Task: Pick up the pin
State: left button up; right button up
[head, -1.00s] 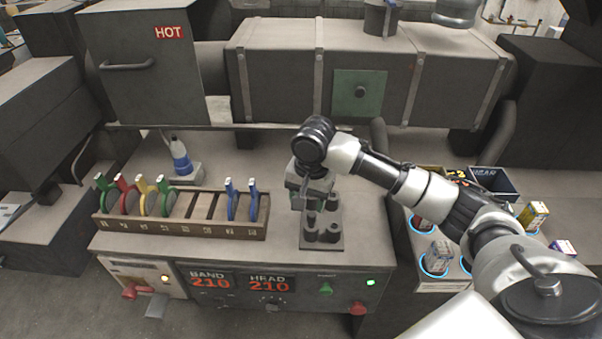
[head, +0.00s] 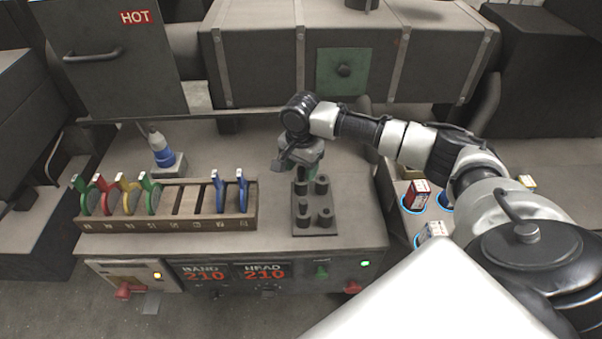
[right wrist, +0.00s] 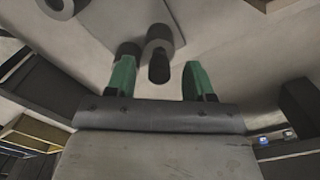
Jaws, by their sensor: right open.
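A dark plate (head: 333,228) with several short dark posts stands on the bench, right of the slotted rack. The pin appears to be one of these dark cylinders; I cannot tell which for certain. My right gripper (head: 301,166) is over the back left of the plate in the head view, pointing down, open and empty. In the right wrist view its green fingers (right wrist: 159,80) are apart, with a dark cylinder (right wrist: 160,55) showing between and beyond them. Another dark post stands close behind the left finger. Contact cannot be made out. My left gripper is out of view.
A wooden rack (head: 160,222) holds several coloured discs left of the plate. A blue and white bottle-like tool (head: 161,150) stands behind it. A box marked HOT (head: 110,60) and a long duct (head: 260,65) close off the back. Small boxes (head: 418,190) stand at right.

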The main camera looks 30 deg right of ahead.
jog(key=shift+f, duration=0.9)
jog(key=shift+c, duration=0.3)
jog(key=shift+s, duration=0.1)
grip_shut()
jog(key=shift+r, duration=0.15)
